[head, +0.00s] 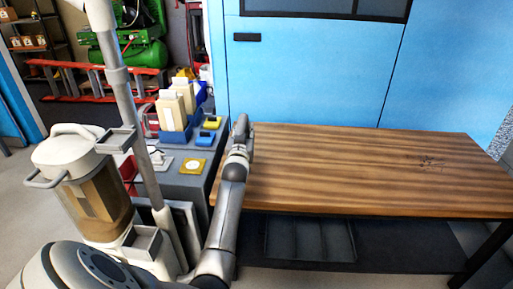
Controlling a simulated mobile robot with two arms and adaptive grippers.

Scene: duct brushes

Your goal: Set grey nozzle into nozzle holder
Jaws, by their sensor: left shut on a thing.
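My left arm reaches up from the bottom, and its gripper (241,127) is at the left end of the wooden table, beside the grey cart. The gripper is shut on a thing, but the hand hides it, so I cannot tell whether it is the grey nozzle. No other grey nozzle can be made out. Two small grey open box-shaped holders sit on the vacuum machine at left: an upper one (115,139) by the grey pipe and a lower one (142,243). I cannot tell which, if either, is the nozzle holder. My right gripper is out of view.
The wooden table (350,170) is bare apart from a dark mark at right. The grey cart (190,186) carries blue bins (174,132) and yellow pieces (194,166). The vacuum machine's canister (95,205) and upright pipe (135,120) stand left of my arm. A blue wall rises behind.

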